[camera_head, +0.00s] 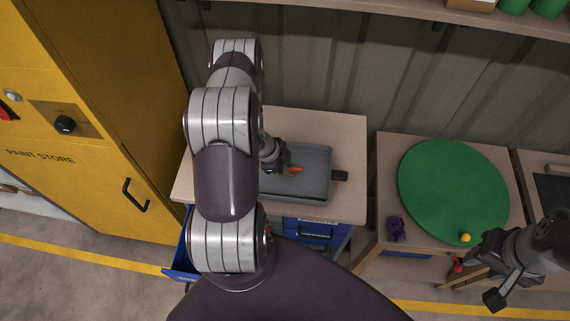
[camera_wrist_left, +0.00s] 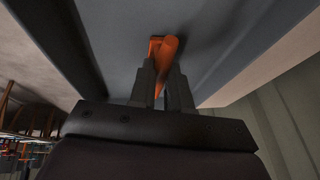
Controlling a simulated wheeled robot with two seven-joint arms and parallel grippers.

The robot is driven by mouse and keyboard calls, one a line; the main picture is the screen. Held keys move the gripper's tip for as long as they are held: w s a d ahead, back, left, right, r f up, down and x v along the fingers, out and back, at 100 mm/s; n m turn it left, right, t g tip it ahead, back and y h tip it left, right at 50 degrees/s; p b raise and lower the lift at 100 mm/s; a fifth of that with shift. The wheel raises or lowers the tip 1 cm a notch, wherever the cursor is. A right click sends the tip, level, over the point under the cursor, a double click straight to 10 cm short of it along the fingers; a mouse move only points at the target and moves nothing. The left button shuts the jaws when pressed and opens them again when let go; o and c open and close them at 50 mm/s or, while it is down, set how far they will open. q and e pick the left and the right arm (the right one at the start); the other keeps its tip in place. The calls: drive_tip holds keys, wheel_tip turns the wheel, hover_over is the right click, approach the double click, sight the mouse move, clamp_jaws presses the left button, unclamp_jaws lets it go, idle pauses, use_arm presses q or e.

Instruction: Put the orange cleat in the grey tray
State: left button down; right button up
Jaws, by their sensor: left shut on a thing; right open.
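The orange cleat (camera_head: 296,170) is over the grey tray (camera_head: 318,152) on the wooden-topped bench. My left gripper (camera_head: 285,171) is at the tray and shut on the cleat. In the left wrist view the orange cleat (camera_wrist_left: 163,47) sits between the two fingertips of my left gripper (camera_wrist_left: 164,75), with the grey tray surface behind it. I cannot tell whether the cleat touches the tray floor. My right gripper (camera_head: 505,285) is open and empty at the lower right. My left arm hides the left part of the tray.
A black handle-like piece (camera_head: 339,176) is at the tray's right side. A blue drawer (camera_head: 181,262) stands open below the bench. To the right, a green round disc (camera_head: 453,190) lies on another bench with a yellow ball (camera_head: 465,238) and a purple object (camera_head: 396,229). A yellow paint store cabinet (camera_head: 95,120) stands left.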

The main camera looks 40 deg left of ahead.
use_arm(q)
drive_tip(key=shift+d+f, duration=0.1)
drive_tip(key=c, duration=1.1)
unclamp_jaws()
